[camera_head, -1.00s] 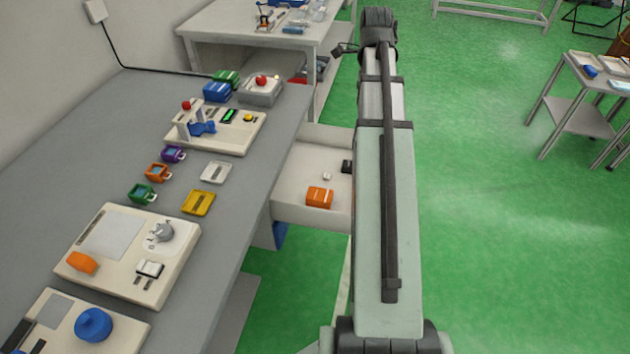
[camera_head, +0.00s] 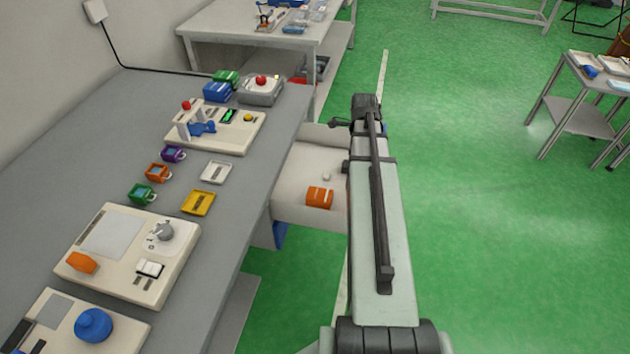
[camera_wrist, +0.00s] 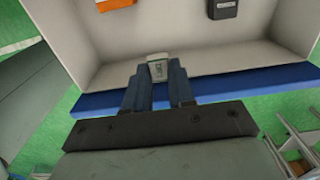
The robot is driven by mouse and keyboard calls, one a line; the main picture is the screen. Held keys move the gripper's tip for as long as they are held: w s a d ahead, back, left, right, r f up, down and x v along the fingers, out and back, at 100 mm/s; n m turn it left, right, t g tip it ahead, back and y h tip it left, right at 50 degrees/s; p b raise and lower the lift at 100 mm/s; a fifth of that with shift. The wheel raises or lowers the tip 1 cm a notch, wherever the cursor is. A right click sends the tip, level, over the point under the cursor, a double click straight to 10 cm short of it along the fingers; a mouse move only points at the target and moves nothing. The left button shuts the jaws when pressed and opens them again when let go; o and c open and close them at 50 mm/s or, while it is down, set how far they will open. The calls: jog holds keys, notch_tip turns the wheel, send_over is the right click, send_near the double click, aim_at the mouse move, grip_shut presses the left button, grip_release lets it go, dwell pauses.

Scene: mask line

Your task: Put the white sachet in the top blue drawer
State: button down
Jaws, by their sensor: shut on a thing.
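My gripper (camera_wrist: 158,76) is shut on the white sachet (camera_wrist: 158,66), a small pale packet with a greenish mark, held at the fingertips. In the wrist view the sachet shows against the drawer's inside, just past its blue front (camera_wrist: 240,82); I cannot tell its height above the floor of the drawer. The open drawer (camera_head: 307,218) juts from the grey bench in the head view, with its front hidden by my arm. My gripper is hidden there too.
In the drawer lie an orange box (camera_head: 319,197), a dark box (camera_wrist: 222,8) and a small white thing (camera_head: 327,176). The grey bench (camera_head: 225,240) carries several devices and coloured pieces. Green floor is open on the right.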

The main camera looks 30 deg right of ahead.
jog(key=shift+f, duration=7.35)
jog(key=shift+f, duration=0.1)
jog(key=c, duration=1)
grip_release()
jog(key=shift+o, duration=0.2)
notch_tip(320, 180, up, 12)
jog(key=shift+r, duration=0.15)
